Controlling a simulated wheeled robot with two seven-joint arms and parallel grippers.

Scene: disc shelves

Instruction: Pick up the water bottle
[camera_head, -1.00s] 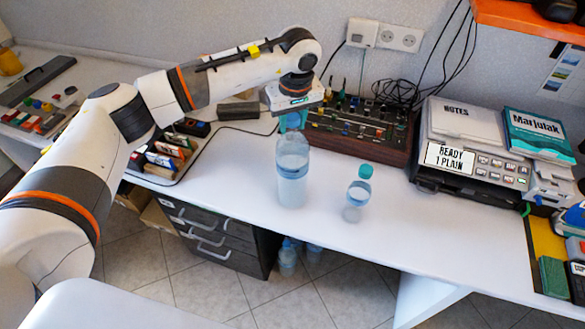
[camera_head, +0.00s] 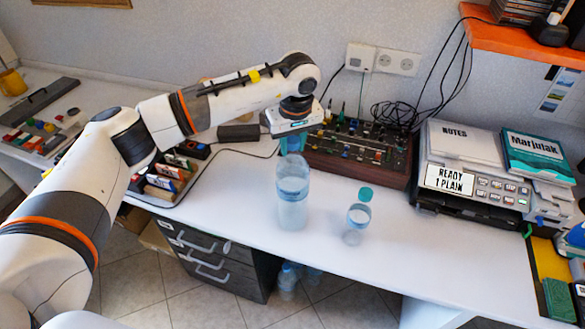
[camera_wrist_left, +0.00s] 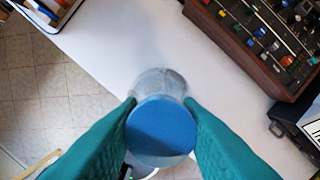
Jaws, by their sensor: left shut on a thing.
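A large clear water bottle (camera_head: 292,200) with a pale blue label stands upright near the middle of the white desk. My left gripper (camera_head: 292,143) comes down on it from above, with its teal fingers at the bottle's top. In the left wrist view, the bottle's round blue cap (camera_wrist_left: 162,127) lies between the two teal fingers of the left gripper (camera_wrist_left: 163,104), and clear plastic shows around it. The left gripper is shut on the bottle. In the head view the fingers hide much of the cap. My right gripper is not in view.
A smaller bottle (camera_head: 353,232) with a teal cap stands close on the right. Behind are a control panel (camera_head: 362,150) with knobs and a printer (camera_head: 470,185). A card rack (camera_head: 165,180) stands on the left. The desk's front edge is near; bare desk lies right of the bottles.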

